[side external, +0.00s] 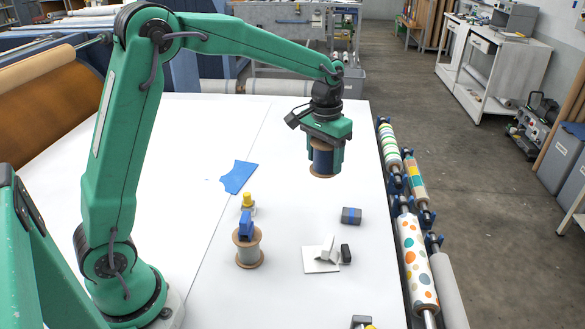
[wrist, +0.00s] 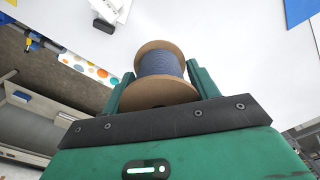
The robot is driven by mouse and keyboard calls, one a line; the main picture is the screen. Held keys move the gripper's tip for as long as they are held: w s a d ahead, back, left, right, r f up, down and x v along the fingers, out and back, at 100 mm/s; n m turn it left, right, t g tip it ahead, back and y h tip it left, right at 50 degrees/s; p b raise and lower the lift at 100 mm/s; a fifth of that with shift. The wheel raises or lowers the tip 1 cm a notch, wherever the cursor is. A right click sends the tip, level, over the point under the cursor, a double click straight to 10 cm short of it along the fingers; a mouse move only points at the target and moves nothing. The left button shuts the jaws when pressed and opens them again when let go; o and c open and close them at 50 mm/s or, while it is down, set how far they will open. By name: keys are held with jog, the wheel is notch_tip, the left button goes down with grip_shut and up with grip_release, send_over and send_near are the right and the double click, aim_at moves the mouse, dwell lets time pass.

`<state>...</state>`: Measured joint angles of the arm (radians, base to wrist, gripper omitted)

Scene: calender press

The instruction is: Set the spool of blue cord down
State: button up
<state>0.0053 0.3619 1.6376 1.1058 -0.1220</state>
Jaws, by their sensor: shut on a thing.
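The spool of blue cord (side external: 322,160) has tan end discs and dark blue winding. It is between the two green fingers of my gripper (side external: 325,151), upright, over the far right part of the white table (side external: 180,125). The wrist view shows the spool (wrist: 160,64) with a finger on each side of it. My gripper is shut on it. The spool looks held above the table, but the exact gap under it cannot be told.
Patterned rolls (side external: 416,262) line the right edge.

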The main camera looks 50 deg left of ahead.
jog(key=w+f+n, duration=0.2)
jog(key=w+f, duration=0.3)
jog(key=w, duration=0.6)
jog(key=shift+w+d+f, duration=0.25)
jog(key=shift+d+f, duration=0.05)
jog(key=shift+f, duration=0.1)
jog(key=w+a+f, duration=0.1)
jog(key=a+f, duration=0.1)
jog(key=a, duration=0.1)
jog(key=w+a+f, duration=0.2)
jog(key=a, duration=0.2)
jog(key=w+a+f, duration=0.1)
jog(key=a+f, duration=0.2)
jog(key=shift+w+a, duration=0.2)
jog(key=shift+a, duration=0.2)
jog(key=shift+f, duration=2)
jog(key=shift+f, duration=0.1)
jog(key=o, duration=1.1)
